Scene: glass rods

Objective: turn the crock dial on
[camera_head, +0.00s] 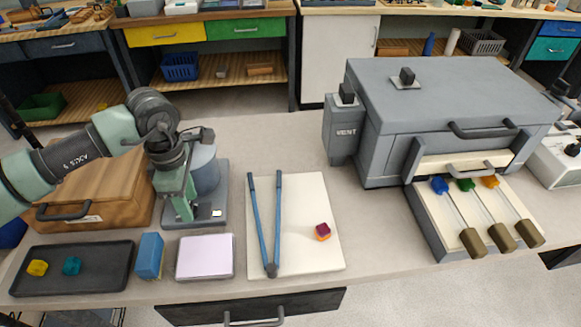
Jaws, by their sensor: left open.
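The crock (206,168) is a grey cylinder standing on a dark grey base (207,219) at left of centre. A small white mark (217,213) shows on the front of the base. No dial can be made out clearly; my left gripper covers part of the crock and the base's left side. My left gripper (180,209) is green, open and pointing down, in front of the crock's left side. I cannot tell whether it touches the base. My right gripper is out of view.
A wooden box (100,185) stands left of the crock. In front are a dark tray (100,284), a blue block (149,256) and a pale lilac pad (205,257). Blue tongs (262,230) lie on a white board (310,220). A large grey furnace-like box (440,90) stands right.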

